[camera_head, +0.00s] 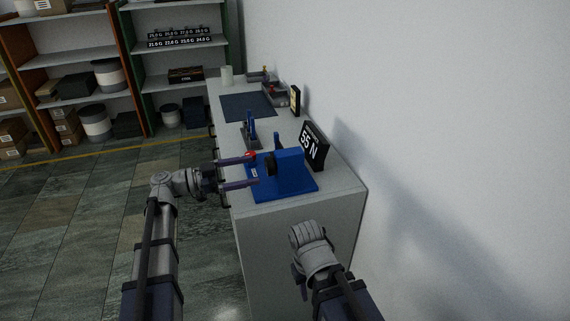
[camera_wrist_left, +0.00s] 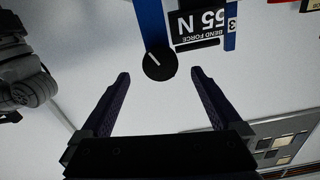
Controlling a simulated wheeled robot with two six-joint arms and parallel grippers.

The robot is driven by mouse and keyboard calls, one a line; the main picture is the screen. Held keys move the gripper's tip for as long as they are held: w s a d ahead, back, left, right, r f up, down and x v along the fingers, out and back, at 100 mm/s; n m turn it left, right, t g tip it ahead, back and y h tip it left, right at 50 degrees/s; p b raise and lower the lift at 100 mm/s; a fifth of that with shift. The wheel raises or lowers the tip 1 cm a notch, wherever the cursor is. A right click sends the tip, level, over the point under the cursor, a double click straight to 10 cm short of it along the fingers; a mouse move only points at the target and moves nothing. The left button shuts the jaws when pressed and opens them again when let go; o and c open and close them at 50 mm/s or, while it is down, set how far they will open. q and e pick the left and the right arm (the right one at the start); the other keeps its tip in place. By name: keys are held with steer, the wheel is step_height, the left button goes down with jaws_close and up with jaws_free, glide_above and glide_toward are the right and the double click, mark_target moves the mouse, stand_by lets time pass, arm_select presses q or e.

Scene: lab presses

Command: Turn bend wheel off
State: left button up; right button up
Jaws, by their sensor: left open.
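The bend wheel is a small black knob (camera_wrist_left: 159,60) with a white pointer line, on the blue press. In the head view the black knob (camera_head: 270,163) faces left from the blue press (camera_head: 291,167) on the bench. My left gripper (camera_head: 254,170) is open, its two dark fingers reaching toward the knob from the left. In the left wrist view the gripper's fingertips (camera_wrist_left: 159,75) stand apart on either side, with the knob between and slightly beyond them. My right arm's wrist (camera_head: 312,250) is low in front of the bench; its fingers cannot be made out.
A black display (camera_head: 314,146) reading 55 N stands behind the press; BEND FORCE shows in the wrist view. A red knob (camera_head: 250,155) is near the upper left finger. Another small blue press (camera_head: 251,130) stands farther back. The wall closes the right side.

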mark_target(266, 167)
arm_select(q)
steer(key=shift+x, duration=3.9)
steer(key=c, duration=1.4)
steer(key=n, duration=0.4)
steer(key=o, duration=1.4)
